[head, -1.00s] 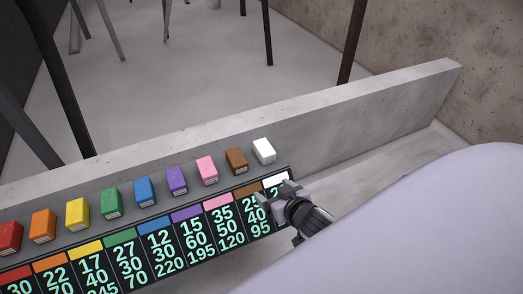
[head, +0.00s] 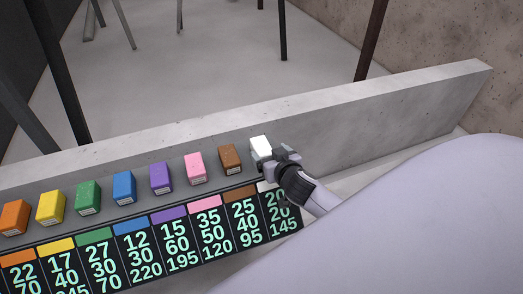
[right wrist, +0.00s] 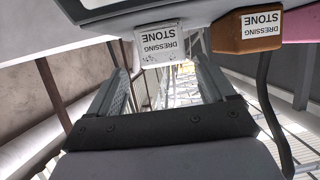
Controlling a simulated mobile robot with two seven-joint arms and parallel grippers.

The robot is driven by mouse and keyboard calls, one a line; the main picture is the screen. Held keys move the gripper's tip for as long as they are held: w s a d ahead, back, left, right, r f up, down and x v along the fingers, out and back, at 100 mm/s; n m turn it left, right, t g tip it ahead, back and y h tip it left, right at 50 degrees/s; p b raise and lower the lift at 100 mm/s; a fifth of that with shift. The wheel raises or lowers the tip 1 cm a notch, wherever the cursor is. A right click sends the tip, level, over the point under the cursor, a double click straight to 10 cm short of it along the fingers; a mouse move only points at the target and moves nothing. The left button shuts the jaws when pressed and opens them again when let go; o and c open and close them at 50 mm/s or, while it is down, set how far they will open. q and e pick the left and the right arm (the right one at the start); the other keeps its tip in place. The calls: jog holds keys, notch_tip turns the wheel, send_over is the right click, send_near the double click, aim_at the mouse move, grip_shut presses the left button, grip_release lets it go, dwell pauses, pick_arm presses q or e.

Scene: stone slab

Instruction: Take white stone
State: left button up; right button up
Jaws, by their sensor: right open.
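The white stone (head: 261,145) is a small block at the right end of a row of coloured stones on the slab's ledge. It also shows in the right wrist view (right wrist: 160,46), labelled "DRESSING STONE", ahead of and roughly between my finger tips. My right gripper (head: 267,158) is at the stone's near right side and overlaps its lower part in the head view. In the right wrist view the right gripper (right wrist: 162,76) is open, with nothing held between its fingers. Whether a finger touches the stone I cannot tell. My left gripper is not in view.
A brown stone (head: 230,158) sits just left of the white one, then a pink stone (head: 195,167) and several others. A black number board (head: 163,241) lies in front of the row. A grey raised wall (head: 350,115) runs behind it.

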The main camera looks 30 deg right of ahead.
aim_at(261, 149)
jog(key=shift+x, duration=0.75)
jog(key=w+f+b, duration=0.2)
jog(key=w, duration=0.1)
jog(key=shift+w+d+f, duration=0.15)
jog(key=shift+f, duration=0.05)
jog(key=shift+w+f, duration=0.1)
jog(key=shift+w, duration=0.3)
jog(key=c, duration=1.2)
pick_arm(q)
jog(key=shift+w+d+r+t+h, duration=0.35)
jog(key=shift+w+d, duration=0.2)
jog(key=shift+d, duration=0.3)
